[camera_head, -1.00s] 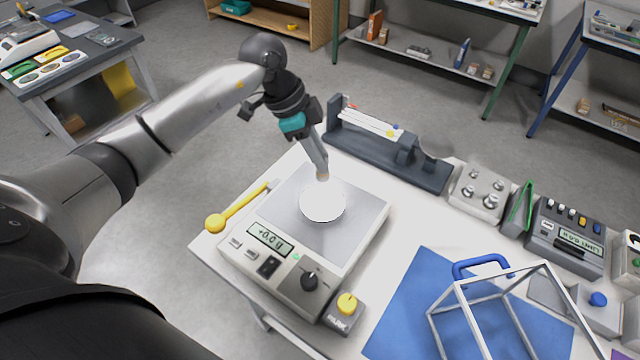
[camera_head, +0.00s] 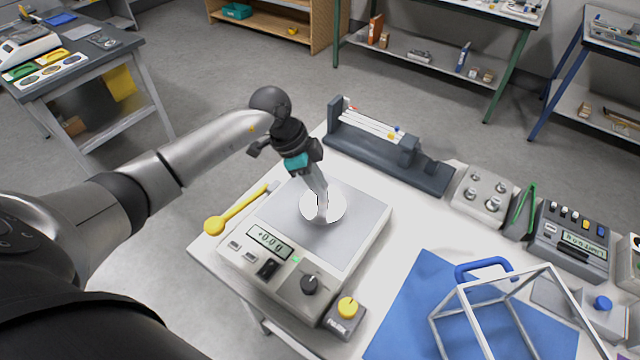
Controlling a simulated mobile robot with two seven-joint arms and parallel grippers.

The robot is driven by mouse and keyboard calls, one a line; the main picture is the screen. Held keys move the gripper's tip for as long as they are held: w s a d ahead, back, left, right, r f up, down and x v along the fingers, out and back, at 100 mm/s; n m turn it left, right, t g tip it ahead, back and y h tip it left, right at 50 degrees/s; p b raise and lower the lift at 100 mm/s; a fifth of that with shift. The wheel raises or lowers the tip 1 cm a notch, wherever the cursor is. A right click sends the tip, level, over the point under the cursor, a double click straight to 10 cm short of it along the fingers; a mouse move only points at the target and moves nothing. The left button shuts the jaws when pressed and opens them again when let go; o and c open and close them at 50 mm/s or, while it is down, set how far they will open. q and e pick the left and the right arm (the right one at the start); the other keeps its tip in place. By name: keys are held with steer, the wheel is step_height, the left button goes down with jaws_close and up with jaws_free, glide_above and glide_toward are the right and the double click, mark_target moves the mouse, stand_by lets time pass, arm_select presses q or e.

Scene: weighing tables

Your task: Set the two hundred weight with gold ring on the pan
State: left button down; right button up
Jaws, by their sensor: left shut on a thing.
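My left gripper (camera_head: 322,214) points down over the round white pan (camera_head: 309,206) of the balance (camera_head: 352,242). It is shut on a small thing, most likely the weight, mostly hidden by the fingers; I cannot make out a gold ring. The fingertips overlap the pan in the picture; I cannot tell whether the held thing touches it. The balance display (camera_head: 270,241) seems to read +0.0 g. My right gripper is not in view.
A yellow spoon-like tool (camera_head: 215,224) lies left of the balance. A weight block (camera_head: 484,193) with several silver weights stands at the right. A dark rack (camera_head: 375,160) is behind the balance. A wire frame with a blue handle (camera_head: 485,266) stands on a blue mat (camera_head: 405,320).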

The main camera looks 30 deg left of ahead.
arm_select(q)
steer(key=c, duration=0.6)
jaws_free()
steer(key=shift+c, duration=0.2)
steer(key=p+v, duration=0.1)
steer(key=v, duration=1.1)
steer(key=shift+s+d, duration=0.1)
